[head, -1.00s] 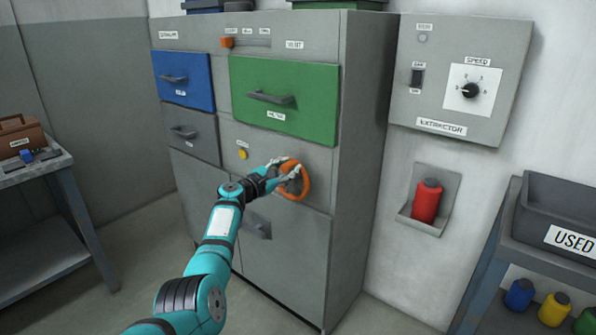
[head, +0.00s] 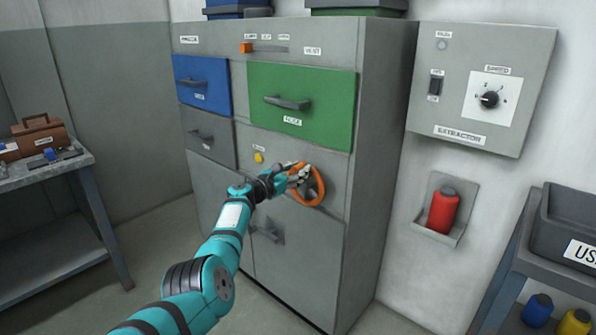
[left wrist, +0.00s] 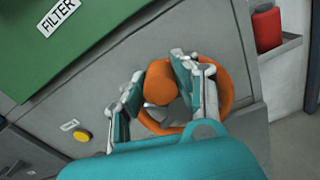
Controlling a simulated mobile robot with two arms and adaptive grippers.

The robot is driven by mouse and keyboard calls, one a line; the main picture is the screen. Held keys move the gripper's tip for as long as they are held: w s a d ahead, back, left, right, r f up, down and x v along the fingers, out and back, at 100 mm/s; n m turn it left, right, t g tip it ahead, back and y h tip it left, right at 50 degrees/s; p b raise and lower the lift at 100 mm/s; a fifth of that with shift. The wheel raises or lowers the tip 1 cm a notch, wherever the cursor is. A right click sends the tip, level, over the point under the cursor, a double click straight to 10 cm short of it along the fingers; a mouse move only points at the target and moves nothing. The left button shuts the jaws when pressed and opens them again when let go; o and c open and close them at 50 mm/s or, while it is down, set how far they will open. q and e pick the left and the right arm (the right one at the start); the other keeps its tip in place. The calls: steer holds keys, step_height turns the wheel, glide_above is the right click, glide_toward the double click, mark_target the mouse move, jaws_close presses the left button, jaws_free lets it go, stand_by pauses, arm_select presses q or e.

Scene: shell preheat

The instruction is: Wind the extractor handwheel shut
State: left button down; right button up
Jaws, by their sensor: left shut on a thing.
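The orange handwheel (head: 321,187) is mounted on the front of the grey cabinet, below the green drawer. My left gripper (head: 299,172) is at the upper left part of the wheel. In the left wrist view the wheel's ring (left wrist: 228,97) shows behind the fingers. There my left gripper (left wrist: 160,86) is shut on the wheel's orange handle knob (left wrist: 159,80), with a finger on each side of it. Part of the ring and the hub is hidden by the fingers and my wrist. My right gripper is in neither view.
A yellow button (head: 259,157) sits left of the wheel. The green drawer (head: 325,105) and blue drawer (head: 205,91) look closed. The EXTRACTOR box (head: 455,110) and a red bottle (head: 442,211) are on the right wall. A bench (head: 85,163) stands at left.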

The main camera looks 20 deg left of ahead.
arm_select(q)
steer(key=c, duration=1)
jaws_free()
steer(key=shift+a, duration=0.25)
steer(key=shift+d, duration=0.1)
steer(key=shift+v, duration=0.8)
steer(key=v, duration=1)
steer(key=shift+s, duration=0.2)
